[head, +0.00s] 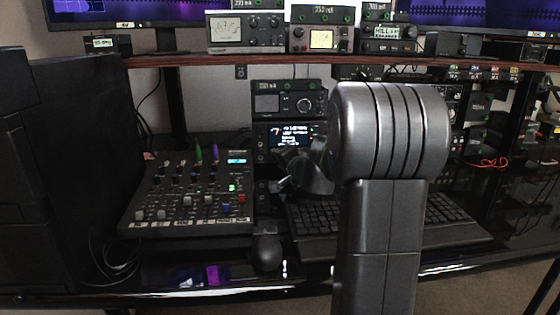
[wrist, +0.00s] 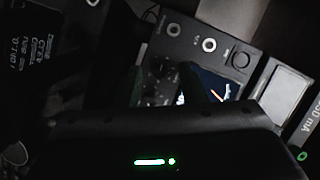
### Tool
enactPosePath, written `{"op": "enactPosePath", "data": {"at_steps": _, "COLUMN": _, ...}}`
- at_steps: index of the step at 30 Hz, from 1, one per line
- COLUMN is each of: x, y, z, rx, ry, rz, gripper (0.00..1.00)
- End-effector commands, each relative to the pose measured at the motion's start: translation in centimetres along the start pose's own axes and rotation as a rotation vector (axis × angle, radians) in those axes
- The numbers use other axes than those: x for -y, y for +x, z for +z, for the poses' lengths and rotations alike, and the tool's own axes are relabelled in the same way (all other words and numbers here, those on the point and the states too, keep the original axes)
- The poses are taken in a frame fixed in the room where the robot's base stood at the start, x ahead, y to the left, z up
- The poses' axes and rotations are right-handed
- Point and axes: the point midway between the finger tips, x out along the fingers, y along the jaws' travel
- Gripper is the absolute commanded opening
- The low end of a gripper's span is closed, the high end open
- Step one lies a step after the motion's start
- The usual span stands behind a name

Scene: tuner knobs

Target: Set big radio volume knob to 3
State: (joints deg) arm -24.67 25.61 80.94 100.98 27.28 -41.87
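The radio with the lit display (head: 290,137) stands behind the keyboard, below the shelf. I take it to be the big radio. My gripper (head: 279,170) is in front of its lower part and hides some of it. The wrist view shows a dark tilted panel (wrist: 190,45) with jacks, a round button and part of a lit screen with an orange mark (wrist: 214,86). Small dark knobs (wrist: 160,70) show between two dark fingers of my gripper (wrist: 168,90). The fingers look apart. I cannot tell which knob is volume, its setting, or whether the fingers touch it.
A mixer (head: 192,190) lies left of my gripper, with a mouse (head: 267,252) in front. A keyboard (head: 450,220) lies behind my arm. Another device (head: 288,103) sits above the radio, under the shelf (head: 220,60). Red cable (head: 487,162) shows at right.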

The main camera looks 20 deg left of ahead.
Motion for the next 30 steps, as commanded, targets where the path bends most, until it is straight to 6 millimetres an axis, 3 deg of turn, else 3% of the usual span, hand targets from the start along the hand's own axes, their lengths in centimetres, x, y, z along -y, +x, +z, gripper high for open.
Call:
{"op": "enactPosePath", "data": {"at_steps": 8, "x": 0.1, "y": -1.4, "z": 0.0, "rx": -0.001, "ry": 0.000, "rz": 0.000, "gripper": 0.37}}
{"op": "enactPosePath", "data": {"at_steps": 21, "x": 0.1, "y": -10.4, "z": -0.1, "rx": -0.004, "ry": -0.001, "rz": 0.001, "gripper": 0.37}}
{"op": "enactPosePath", "data": {"at_steps": 30, "x": 0.0, "y": -13.6, "z": 0.0, "rx": 0.000, "ry": 0.001, "rz": 0.000, "gripper": 0.37}}
